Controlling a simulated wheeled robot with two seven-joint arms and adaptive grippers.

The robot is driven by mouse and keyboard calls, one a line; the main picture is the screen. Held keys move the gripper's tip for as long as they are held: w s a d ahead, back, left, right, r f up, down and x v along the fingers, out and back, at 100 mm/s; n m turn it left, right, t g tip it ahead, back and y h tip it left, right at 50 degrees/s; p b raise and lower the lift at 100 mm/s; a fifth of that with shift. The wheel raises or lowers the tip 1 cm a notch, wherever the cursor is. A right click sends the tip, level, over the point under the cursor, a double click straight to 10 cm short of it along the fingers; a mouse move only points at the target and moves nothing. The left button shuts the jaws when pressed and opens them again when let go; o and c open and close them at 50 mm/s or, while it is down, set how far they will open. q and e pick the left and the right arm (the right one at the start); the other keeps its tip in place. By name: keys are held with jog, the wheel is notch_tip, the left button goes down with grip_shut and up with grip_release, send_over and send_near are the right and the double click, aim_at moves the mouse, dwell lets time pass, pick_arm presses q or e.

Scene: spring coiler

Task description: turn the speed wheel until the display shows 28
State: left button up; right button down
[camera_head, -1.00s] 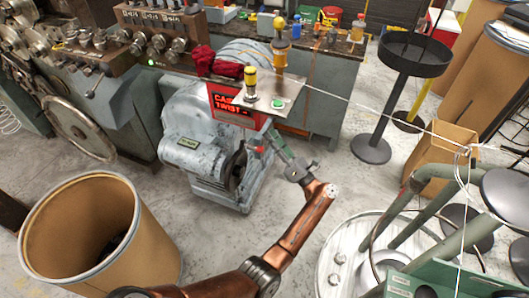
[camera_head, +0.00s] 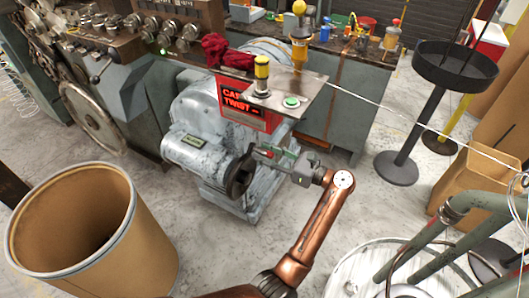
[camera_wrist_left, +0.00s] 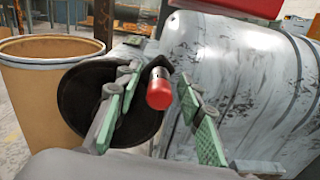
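The speed wheel (camera_head: 239,174) is a dark disc on the side of the grey machine, seen nearly edge-on in the head view. In the left wrist view the wheel (camera_wrist_left: 78,100) is partly behind my fingers, and its red-tipped handle (camera_wrist_left: 158,90) points at the camera. My left gripper (camera_head: 268,155) is at the wheel. In the wrist view its green-padded fingers (camera_wrist_left: 160,75) are open on either side of the handle, with small gaps. My right gripper is not in view.
A plate with a green button (camera_head: 291,102) and a yellow-topped post (camera_head: 262,72) sits above the wheel. A brown drum (camera_head: 130,245) stands at the left. A thin wire runs right from the machine. A black stand (camera_head: 400,165) and a cardboard box (camera_head: 465,190) are at the right.

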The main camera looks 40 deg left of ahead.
pick_arm(q)
jog(key=shift+a, duration=0.35)
jog(key=shift+c, duration=0.4)
grip_shut()
jog(key=shift+s, duration=0.1)
